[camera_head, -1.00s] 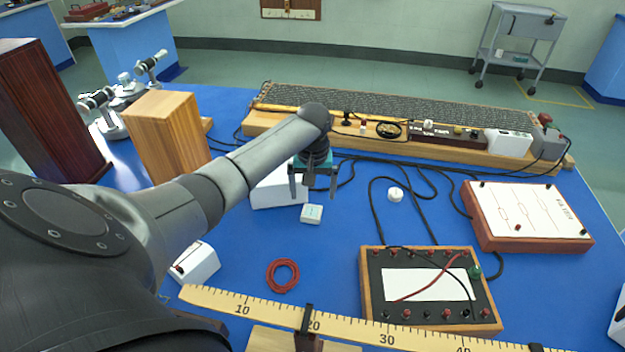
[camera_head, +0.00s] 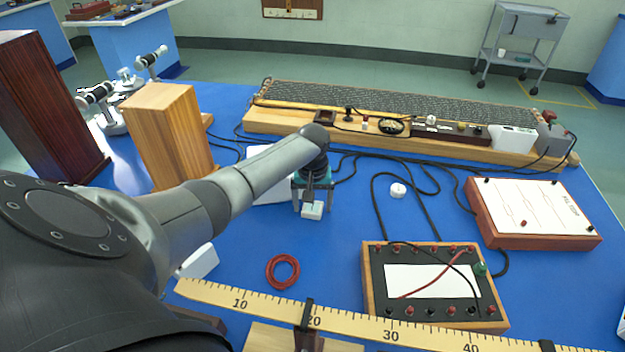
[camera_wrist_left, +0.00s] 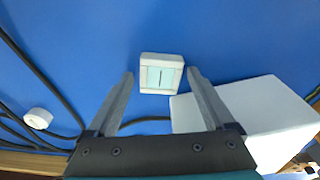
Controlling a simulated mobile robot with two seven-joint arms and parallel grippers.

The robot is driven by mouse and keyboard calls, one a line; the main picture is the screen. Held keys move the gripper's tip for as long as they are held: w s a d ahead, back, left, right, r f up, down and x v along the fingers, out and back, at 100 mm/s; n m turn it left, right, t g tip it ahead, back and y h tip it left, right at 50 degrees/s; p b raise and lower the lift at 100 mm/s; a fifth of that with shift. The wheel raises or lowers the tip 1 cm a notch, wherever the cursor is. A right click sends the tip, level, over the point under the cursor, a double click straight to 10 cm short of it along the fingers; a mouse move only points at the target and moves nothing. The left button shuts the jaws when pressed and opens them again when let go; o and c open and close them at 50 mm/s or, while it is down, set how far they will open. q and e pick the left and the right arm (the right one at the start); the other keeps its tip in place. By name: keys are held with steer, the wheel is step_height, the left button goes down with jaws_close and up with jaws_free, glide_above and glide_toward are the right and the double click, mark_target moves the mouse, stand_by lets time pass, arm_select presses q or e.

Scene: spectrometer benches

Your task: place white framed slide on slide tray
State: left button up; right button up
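The white framed slide (camera_head: 311,211) is a small white square with a pale teal centre, lying flat on the blue bench. It also shows in the left wrist view (camera_wrist_left: 148,86), centred just beyond my fingertips. My left gripper (camera_head: 314,203) is open and empty, pointing down with its fingers over the slide, one towards each side. No slide tray can be made out for certain. My right gripper is not in view.
A white box (camera_wrist_left: 250,110) stands close beside the left gripper. A red wire coil (camera_head: 283,271), a round white piece (camera_head: 398,190) and a wooden-framed circuit board (camera_head: 371,290) lie nearby. Black cables run behind. A long ruler (camera_head: 270,309) crosses the front.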

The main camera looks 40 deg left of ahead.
mark_target(313, 207)
arm_select(q)
steer(key=c, duration=1.3)
step_height(313, 207, up, 20)
steer(key=p, duration=0.5)
jaws_close()
steer(key=d+r+m+b, duration=0.2)
steer(key=d+r+m, duration=0.2)
steer(key=d, duration=0.8)
steer(key=s+d+f+m+h+b, duration=0.1)
steer(key=s+d+m, duration=0.3)
steer(key=s+d, duration=0.7)
steer(key=shift+s+f+b, duration=0.3)
steer(key=shift+s+b, duration=0.3)
